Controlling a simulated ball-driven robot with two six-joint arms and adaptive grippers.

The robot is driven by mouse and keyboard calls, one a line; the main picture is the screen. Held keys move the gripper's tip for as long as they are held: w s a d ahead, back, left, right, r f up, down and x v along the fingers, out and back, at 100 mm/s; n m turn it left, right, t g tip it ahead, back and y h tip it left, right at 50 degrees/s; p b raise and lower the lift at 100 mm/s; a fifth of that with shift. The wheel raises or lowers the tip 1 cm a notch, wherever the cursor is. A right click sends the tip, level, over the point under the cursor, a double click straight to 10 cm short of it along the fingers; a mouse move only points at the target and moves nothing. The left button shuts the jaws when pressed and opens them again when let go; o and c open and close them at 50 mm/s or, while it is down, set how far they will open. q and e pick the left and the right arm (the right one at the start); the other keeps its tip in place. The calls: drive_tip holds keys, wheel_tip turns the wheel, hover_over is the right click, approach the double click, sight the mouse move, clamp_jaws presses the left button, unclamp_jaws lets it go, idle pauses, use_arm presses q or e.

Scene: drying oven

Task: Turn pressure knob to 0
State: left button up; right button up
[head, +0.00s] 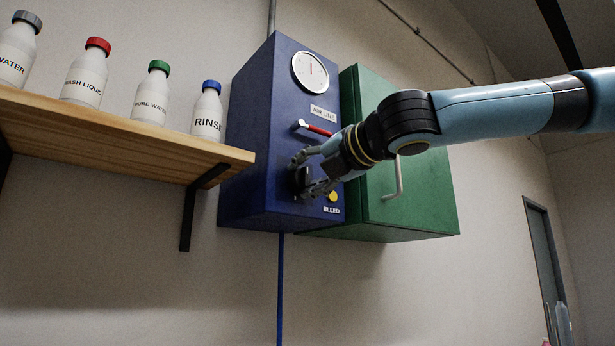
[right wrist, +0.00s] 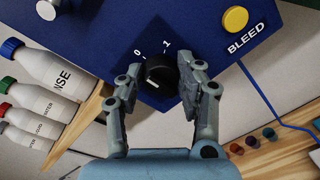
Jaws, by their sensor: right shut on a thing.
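The pressure knob (right wrist: 158,72) is a round black knob on the front of the blue air-line box (head: 260,130). In the right wrist view the marks 0 and 1 are printed around it, 0 to its upper left and 1 above it. Which mark its pointer meets is too small to tell for sure. My right gripper (right wrist: 166,80) has its fingers on either side of the knob and is shut on it. In the head view the right gripper (head: 302,177) partly hides the knob. My left gripper is not in view.
A red-handled lever (head: 317,129) sits above the knob, under a round gauge (head: 310,71). A yellow BLEED button (right wrist: 235,18) is beside it. A green cabinet (head: 420,205) adjoins the box. A wooden shelf (head: 100,133) with several bottles is at left.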

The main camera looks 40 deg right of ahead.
sight(298, 133)
drive_tip(key=shift+f, duration=0.15)
drive_tip(key=o, duration=1.1)
drive_tip(key=shift+o, duration=0.2)
drive_tip(key=shift+d+r, duration=0.1)
drive_tip(key=shift+r, duration=0.55)
drive_tip(key=r, duration=0.8)
drive_tip(key=shift+a+r, duration=0.25)
drive_tip(key=shift+r, duration=0.15)
drive_tip(key=shift+d, duration=0.2)
